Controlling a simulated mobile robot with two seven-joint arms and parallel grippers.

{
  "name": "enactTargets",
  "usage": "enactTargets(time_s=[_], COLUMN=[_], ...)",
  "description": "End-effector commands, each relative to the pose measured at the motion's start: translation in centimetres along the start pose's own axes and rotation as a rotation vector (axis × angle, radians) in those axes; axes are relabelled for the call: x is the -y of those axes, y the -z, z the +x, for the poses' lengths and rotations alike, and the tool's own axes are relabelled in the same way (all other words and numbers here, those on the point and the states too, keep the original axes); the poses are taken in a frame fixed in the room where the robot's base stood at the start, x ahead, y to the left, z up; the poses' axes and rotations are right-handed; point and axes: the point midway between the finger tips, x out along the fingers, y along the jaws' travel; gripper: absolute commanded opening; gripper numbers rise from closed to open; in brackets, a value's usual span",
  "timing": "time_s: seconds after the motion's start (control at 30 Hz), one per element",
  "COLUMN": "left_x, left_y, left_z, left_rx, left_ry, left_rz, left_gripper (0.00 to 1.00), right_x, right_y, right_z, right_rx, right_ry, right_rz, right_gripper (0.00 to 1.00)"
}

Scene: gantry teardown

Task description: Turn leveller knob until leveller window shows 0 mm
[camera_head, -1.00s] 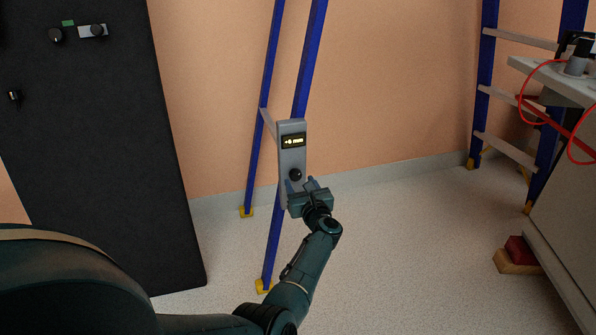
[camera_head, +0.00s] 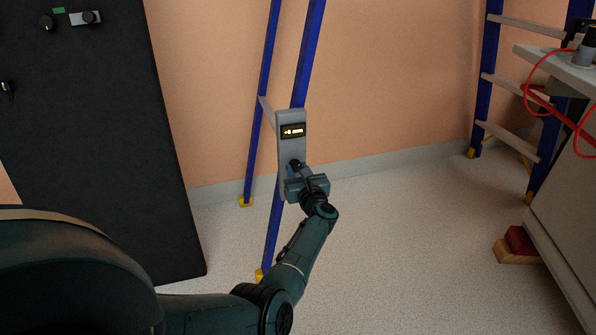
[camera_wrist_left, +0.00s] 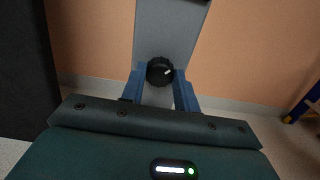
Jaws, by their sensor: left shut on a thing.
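The grey leveller (camera_head: 292,117) is fixed on a blue ladder leg. Its window (camera_head: 293,131) shows yellow digits that look like +6 mm. The black leveller knob (camera_head: 295,164) sits below the window, partly hidden by my gripper. In the left wrist view the knob (camera_wrist_left: 160,71) is round and ribbed, with a white mark pointing to the right and slightly up. My left gripper (camera_head: 298,172) is at the knob, its blue fingers on both sides and shut on it; the fingers also show in the left wrist view (camera_wrist_left: 159,85). My right gripper is out of view.
A dark panel (camera_head: 100,150) with small knobs stands at the left. A blue ladder (camera_head: 484,90) stands at the right, beside a grey bench (camera_head: 570,190) with a red cable (camera_head: 527,100). Red and tan blocks (camera_head: 518,245) lie on the floor. The middle floor is clear.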

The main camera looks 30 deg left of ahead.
Motion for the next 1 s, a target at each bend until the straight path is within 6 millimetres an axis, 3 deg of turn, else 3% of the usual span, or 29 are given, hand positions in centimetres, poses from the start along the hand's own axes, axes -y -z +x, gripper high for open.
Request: enactTargets(time_s=[0.17, 0.53, 1.0], left_x=[-0.01, 0.00, 0.06], left_y=[-0.01, -0.02, -0.12], left_z=[0.01, 0.03, 0.07], left_rx=[0.000, 0.000, 0.002], left_ry=[0.000, -0.001, -0.002], left_rz=[0.000, 0.066, 0.450], left_gripper=[0.08, 0.08, 0.08], right_x=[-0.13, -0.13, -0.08], right_y=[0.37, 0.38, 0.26], right_z=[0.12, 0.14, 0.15], right_rx=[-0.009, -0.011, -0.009], right_ry=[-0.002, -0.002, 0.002], right_rz=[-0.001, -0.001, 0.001], right_gripper=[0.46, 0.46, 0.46])
